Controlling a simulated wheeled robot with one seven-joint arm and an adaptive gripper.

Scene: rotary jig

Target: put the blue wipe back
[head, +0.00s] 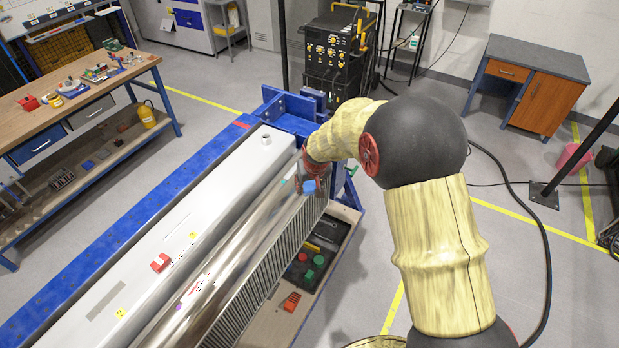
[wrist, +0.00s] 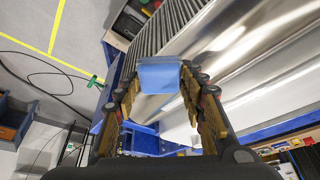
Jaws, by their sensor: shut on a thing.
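The blue wipe (head: 309,187) is a small blue block-like piece at the end of my arm in the head view. In the wrist view the blue wipe (wrist: 160,76) sits between the two fingertips. My gripper (wrist: 160,88) is shut on it from both sides. In the head view my gripper (head: 304,178) is over the far end of the shiny metal cylinder (head: 235,240), partly hidden by my wrist. I cannot tell whether the wipe touches the metal.
A grey beam (head: 170,225) with a red block (head: 160,262) runs beside the cylinder. A low tray (head: 325,262) with red and green items lies right of the jig. A wooden workbench (head: 60,115) with small items stands left. A blue frame (head: 290,115) closes the jig's far end.

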